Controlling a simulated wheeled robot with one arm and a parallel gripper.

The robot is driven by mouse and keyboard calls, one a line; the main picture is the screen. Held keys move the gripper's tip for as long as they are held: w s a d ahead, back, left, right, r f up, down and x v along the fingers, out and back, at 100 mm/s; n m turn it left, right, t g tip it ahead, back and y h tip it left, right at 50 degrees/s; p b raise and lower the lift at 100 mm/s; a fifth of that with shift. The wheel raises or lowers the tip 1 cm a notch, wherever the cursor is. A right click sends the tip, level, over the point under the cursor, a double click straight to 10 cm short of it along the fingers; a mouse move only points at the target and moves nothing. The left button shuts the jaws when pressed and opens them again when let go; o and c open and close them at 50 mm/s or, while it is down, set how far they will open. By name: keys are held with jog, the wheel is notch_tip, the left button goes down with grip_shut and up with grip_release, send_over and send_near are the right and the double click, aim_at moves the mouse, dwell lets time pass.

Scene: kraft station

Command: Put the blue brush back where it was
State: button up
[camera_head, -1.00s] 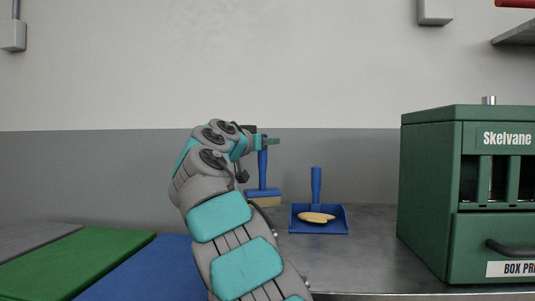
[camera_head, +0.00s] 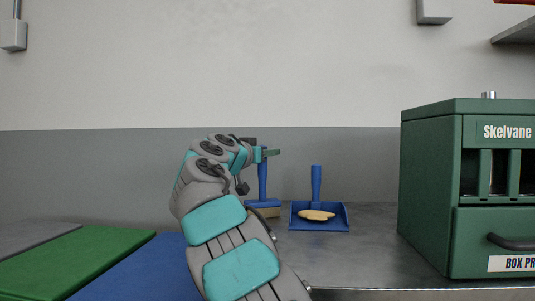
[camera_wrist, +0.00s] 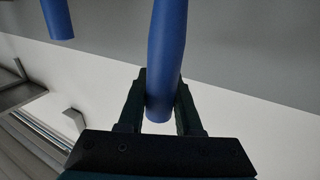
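The blue brush (camera_head: 262,186) stands upright with its tan bristles down, at the counter just left of the dustpan. I cannot tell whether the bristles touch the counter. My gripper (camera_head: 266,153) is around the top of its handle. In the wrist view the blue handle (camera_wrist: 164,60) runs between the two dark fingers of my gripper (camera_wrist: 160,110), which close on it.
A green Skelvane box machine (camera_head: 430,190) stands on the right of the metal counter (camera_head: 370,260). Green (camera_head: 80,262) and blue (camera_head: 140,275) panels lie at the left. The counter between dustpan and machine is clear.

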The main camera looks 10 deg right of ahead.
jog(key=o, duration=0.4)
jog(key=shift+r, duration=0.1)
jog(key=shift+b+v, duration=0.3)
jog(key=shift+v, duration=5.75)
